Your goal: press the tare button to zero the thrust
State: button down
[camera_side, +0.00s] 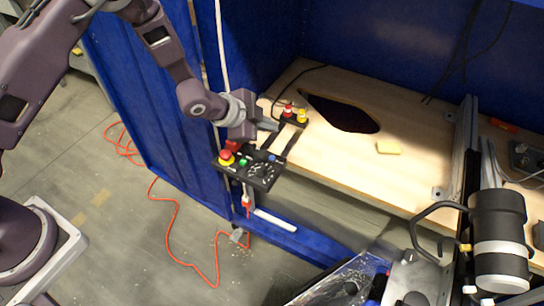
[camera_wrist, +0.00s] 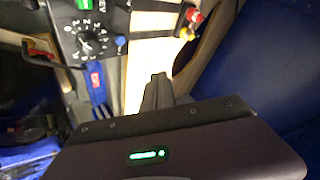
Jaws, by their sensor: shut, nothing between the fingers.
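In the wrist view, the panel (camera_wrist: 72,28) shows the green button (camera_wrist: 83,4), a black dial (camera_wrist: 88,42) and the blue button (camera_wrist: 120,41) at the upper left. My gripper (camera_side: 274,126) is shut and empty, over the shelf edge just beyond the box; its fingertips (camera_wrist: 158,78) appear apart from the blue button. I cannot read which button is marked tare.
A red knob (camera_side: 288,110) and a yellow knob (camera_side: 302,116) stand on the wooden shelf (camera_side: 350,170) close to my gripper. A black cylindrical device (camera_side: 497,225) stands at the right.

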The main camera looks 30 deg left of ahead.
send_over(269, 161)
jog(key=shift+f, duration=4.35)
jog(key=shift+f, duration=0.1)
jog(key=shift+f, duration=0.35)
jog(key=shift+f, duration=0.35)
jog(key=shift+r, duration=0.8)
jog(key=shift+r, duration=2.5)
